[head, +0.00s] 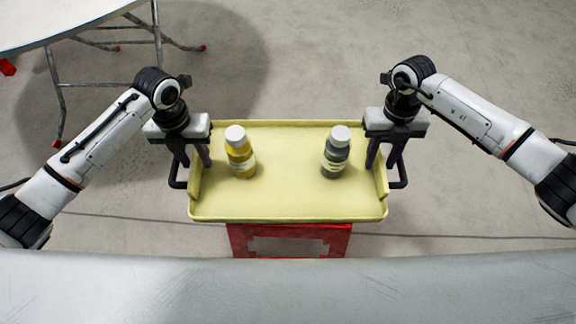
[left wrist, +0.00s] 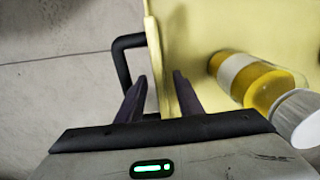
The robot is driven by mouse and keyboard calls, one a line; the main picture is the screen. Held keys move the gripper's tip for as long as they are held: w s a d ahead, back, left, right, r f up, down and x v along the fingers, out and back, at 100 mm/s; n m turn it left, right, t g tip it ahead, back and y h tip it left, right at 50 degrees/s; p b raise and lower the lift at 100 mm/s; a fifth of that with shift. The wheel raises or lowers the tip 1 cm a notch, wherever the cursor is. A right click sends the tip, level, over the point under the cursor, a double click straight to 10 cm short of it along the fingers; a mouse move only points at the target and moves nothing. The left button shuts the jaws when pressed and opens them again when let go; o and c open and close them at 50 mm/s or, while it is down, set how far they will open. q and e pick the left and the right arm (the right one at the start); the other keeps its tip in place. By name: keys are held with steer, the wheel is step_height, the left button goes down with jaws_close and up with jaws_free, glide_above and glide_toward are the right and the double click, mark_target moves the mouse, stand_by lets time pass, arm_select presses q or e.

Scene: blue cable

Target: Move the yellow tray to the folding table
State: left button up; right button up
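The yellow tray (head: 285,208) rests level on a red stand, with a black handle at each end. A bottle with yellow contents (head: 240,155) and a dark grey bottle (head: 336,155) stand on it, both white-capped. My left gripper (head: 194,163) is at the tray's left end. In the left wrist view my left fingers (left wrist: 157,98) are apart, one on each side of the tray's end wall (left wrist: 153,50), with gaps showing. My right gripper (head: 381,163) straddles the right end wall with its fingers apart. The folding table (head: 60,22) is at the upper left, partly out of frame.
The red stand (head: 238,240) is under the tray. The folding table's metal legs (head: 62,100) with red feet reach toward my left arm. A grey surface (head: 290,290) crosses the bottom of the head view. The concrete floor behind the tray is clear.

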arm_select(q)
steer(key=shift+f, duration=0.15)
arm_select(e)
steer(key=shift+f, duration=0.15)
arm_select(q)
jaws_close()
arm_select(e)
jaws_close()
arm_select(q)
steer(key=shift+r, duration=0.3)
arm_select(e)
steer(key=shift+r, duration=0.3)
